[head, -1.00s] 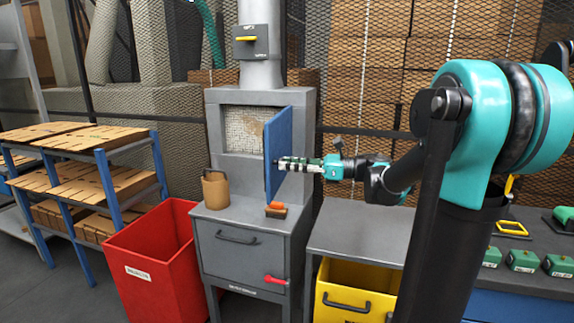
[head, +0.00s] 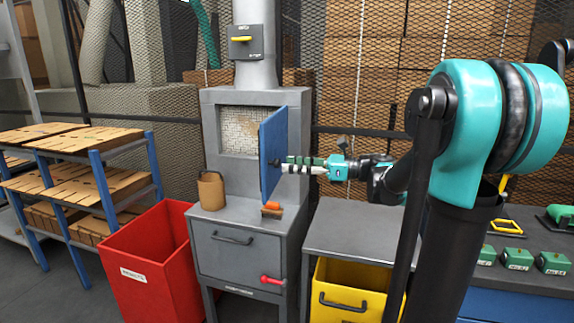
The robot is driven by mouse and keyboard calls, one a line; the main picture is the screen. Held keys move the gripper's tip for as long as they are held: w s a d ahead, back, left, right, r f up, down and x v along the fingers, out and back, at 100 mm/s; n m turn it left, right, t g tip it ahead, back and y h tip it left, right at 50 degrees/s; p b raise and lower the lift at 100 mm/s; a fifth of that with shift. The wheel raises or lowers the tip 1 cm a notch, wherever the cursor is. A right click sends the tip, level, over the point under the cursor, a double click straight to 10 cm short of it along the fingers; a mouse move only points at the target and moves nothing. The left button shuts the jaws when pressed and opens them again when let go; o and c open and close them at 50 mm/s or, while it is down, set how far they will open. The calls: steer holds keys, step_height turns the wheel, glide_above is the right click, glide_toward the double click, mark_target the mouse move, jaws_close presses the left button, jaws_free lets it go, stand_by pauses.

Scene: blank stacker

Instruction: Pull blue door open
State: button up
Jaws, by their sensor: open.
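The blue door (head: 272,155) stands swung out from the grey cabinet (head: 213,104), hinged on the right side of its opening. The opening (head: 240,128) shows a pale mesh-like interior. My gripper (head: 287,164) is open at the right-hand face of the door, its fingers pointing left at a small dark knob or handle (head: 275,163). Whether the fingers touch the handle is hard to tell at this size.
A brown container (head: 211,190) and a small orange-topped block (head: 271,209) stand on the cabinet's ledge. A red bin (head: 150,262) is at left front. A grey table (head: 350,232) with a yellow bin (head: 345,288) below is at right. A wooden-topped shelf (head: 80,140) stands far left.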

steer(key=s+d, duration=0.1)
steer(key=d, duration=0.8)
steer(key=shift+s+d, duration=0.25)
steer(key=shift+s, duration=0.15)
steer(key=w+d+r+m+t+h, duration=0.3)
steer(key=w+m+t, duration=0.2)
steer(key=m+t, duration=0.4)
steer(key=w+d+r+m+t+h, duration=0.35)
steer(key=m+t, duration=0.35)
steer(key=m, duration=0.3)
steer(key=s+d+f+m+g+h, duration=0.2)
steer(key=d+f+m+h, duration=0.95)
steer(key=m, duration=0.95)
steer(key=s+a+f+m+g+h, duration=0.1)
steer(key=s+f+m+g, duration=0.35)
steer(key=f, duration=0.45)
steer(key=s+a+f+m+g+h, duration=0.2)
steer(key=s+f+m+g, duration=0.15)
steer(key=s+f, duration=0.4)
steer(key=s+a+f+m+g+y, duration=0.3)
steer(key=s+a+f+m+g, duration=0.1)
steer(key=s+f, duration=0.7)
steer(key=s+a+g, duration=0.1)
steer(key=a, duration=0.1)
steer(key=shift+a, duration=0.3)
